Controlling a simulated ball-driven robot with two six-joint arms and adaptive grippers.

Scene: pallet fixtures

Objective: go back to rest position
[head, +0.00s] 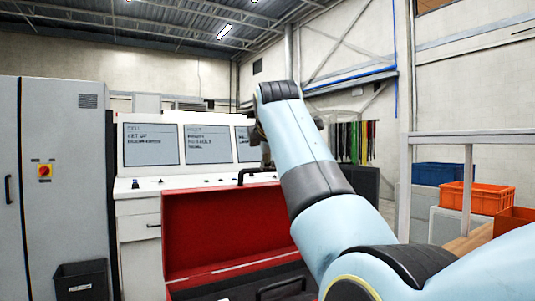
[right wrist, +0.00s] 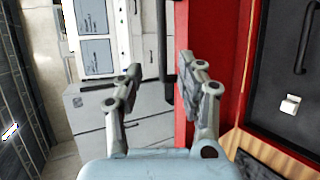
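My right arm reaches up across the middle of the head view. My right gripper (head: 262,150) is mostly hidden behind its own arm there. My left gripper is in neither view.
A white console (head: 135,205) with screens stands behind the case, with a grey cabinet (head: 60,180) and black bin (head: 82,280) at left. Orange (head: 478,197) and blue (head: 438,174) crates stand at right. A small white object (right wrist: 290,104) shows against the case's dark interior.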

